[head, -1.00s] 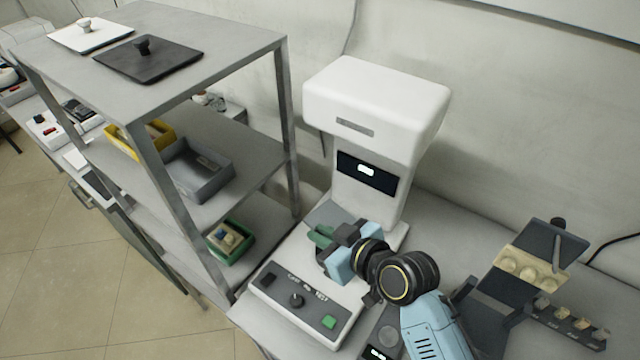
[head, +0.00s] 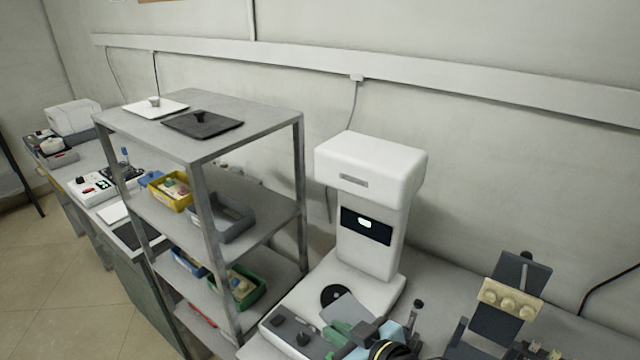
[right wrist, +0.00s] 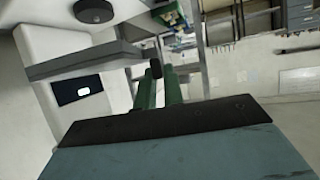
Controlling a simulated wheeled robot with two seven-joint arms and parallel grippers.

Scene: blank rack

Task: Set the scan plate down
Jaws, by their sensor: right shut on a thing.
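A thin grey plate (head: 348,311), which I take to be the scan plate, is in my right gripper (head: 340,332), above the scanner's white base. In the right wrist view the grey plate (right wrist: 85,60) shows nearly edge-on. Its dark knob (right wrist: 156,69) is at the green fingertips of the right gripper (right wrist: 159,88), which are shut on it. The white scanner (head: 371,220) stands behind, with a lit display. A black disc (head: 334,296) on its base shows beside the plate. I cannot tell whether the plate touches the base. My left gripper is out of view.
A grey rack (head: 250,125) stands left of the scanner. A white plate (head: 155,107) and a black plate (head: 203,124), both knobbed, lie on its top.

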